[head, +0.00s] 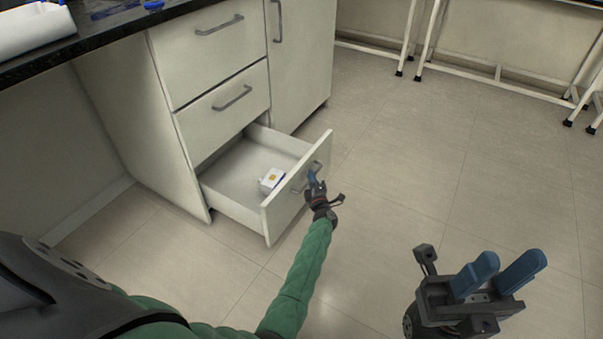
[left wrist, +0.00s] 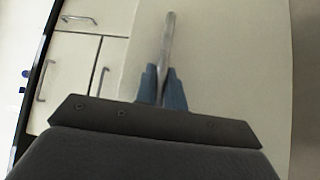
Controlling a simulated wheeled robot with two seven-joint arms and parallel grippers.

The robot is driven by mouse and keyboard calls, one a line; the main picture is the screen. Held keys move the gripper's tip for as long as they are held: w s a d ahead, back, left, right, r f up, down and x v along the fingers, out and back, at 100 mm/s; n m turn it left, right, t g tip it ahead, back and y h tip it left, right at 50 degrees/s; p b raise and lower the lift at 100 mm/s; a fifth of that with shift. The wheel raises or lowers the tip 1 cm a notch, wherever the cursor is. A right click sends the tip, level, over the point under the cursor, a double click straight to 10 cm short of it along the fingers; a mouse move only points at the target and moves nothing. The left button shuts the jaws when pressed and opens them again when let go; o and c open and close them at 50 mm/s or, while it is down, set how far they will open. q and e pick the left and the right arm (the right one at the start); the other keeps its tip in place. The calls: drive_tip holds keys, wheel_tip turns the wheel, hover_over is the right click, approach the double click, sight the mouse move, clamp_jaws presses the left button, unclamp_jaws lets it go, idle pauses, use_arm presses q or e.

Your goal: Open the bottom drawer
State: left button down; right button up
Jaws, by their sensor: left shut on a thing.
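The bottom drawer (head: 283,199) of the white cabinet stands pulled out well clear of the cabinet front in the head view. A small white box with a yellow mark (head: 271,180) lies inside it near the front panel. My left gripper (head: 313,181) is at the bottom drawer's handle (head: 318,167), its blue fingers shut on it. In the left wrist view the metal handle (left wrist: 168,45) runs up from between the blue fingers (left wrist: 161,88). My right gripper (head: 497,275) is open and empty above the floor at the lower right.
Two upper drawers (head: 222,103) and a tall door (head: 300,60) of the cabinet are shut. A dark countertop (head: 105,28) lies above at the left. The tiled floor (head: 420,150) right of the drawer is clear. White table legs (head: 425,40) stand at the back.

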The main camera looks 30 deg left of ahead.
use_arm(q)
drive_tip(key=shift+d, duration=0.6)
drive_tip(key=c, duration=1.5)
unclamp_jaws()
drive_tip(key=shift+s+f, duration=0.1)
